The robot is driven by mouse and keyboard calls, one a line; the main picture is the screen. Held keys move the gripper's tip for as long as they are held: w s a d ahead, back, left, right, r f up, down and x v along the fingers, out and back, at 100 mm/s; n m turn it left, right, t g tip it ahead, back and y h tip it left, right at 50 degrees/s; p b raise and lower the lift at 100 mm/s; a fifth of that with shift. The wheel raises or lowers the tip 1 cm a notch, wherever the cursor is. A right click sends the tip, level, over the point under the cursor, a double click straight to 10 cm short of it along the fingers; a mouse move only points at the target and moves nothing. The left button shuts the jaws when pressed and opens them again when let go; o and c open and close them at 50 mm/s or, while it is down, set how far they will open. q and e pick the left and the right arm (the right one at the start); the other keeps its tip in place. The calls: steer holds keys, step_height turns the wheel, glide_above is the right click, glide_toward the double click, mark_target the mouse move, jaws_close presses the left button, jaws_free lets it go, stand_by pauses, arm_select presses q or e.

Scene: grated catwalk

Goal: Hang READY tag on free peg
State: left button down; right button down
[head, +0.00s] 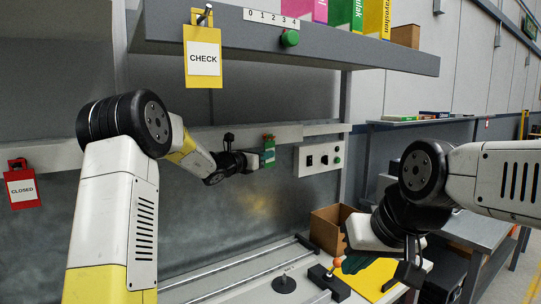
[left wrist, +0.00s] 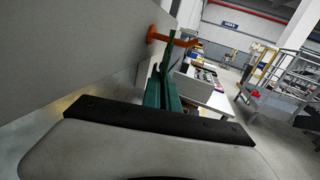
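A small green tag (head: 268,153) is at the rail on the back panel, beside the tip of my left gripper (head: 250,161). Its lettering is too small to read. In the left wrist view the green tag (left wrist: 164,88) stands nearly edge-on beyond the gripper's dark edge. Its upper end is at an orange peg (left wrist: 184,42) on the grey panel. Whether it hangs on the peg is unclear. My left fingers are hidden or too small to judge. My right gripper (head: 408,268) is over the bench's right side, with no tag visible in it; its finger gap is unclear.
A yellow CHECK tag (head: 203,58) hangs from the upper shelf (head: 350,54). A red CLOSED tag (head: 22,188) hangs at far left. A switch box (head: 320,157) sits right of the green tag. A cardboard box (head: 330,229) and yellow mat (head: 372,278) are on the bench.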

arm_select(q)
steer(key=shift+r, duration=0.4)
steer(key=shift+s+d, duration=0.2)
steer(key=shift+s, duration=0.1)
stand_by(0.5)
steer(key=shift+s+d, duration=0.2)
steer(key=shift+s, duration=0.1)
steer(key=shift+s+d, duration=0.1)
steer(key=shift+s, duration=0.05)
steer(key=shift+s+d+r, duration=0.15)
steer(key=shift+s, duration=0.1)
steer(key=shift+s+d+r, duration=0.3)
steer(key=shift+s+d, duration=0.05)
steer(key=shift+s, duration=0.2)
steer(key=shift+s+d, duration=0.15)
stand_by(0.6)
steer(key=shift+s+d, duration=0.55)
steer(key=shift+s, duration=0.25)
steer(key=shift+s+d, duration=0.5)
steer(key=shift+s, duration=0.3)
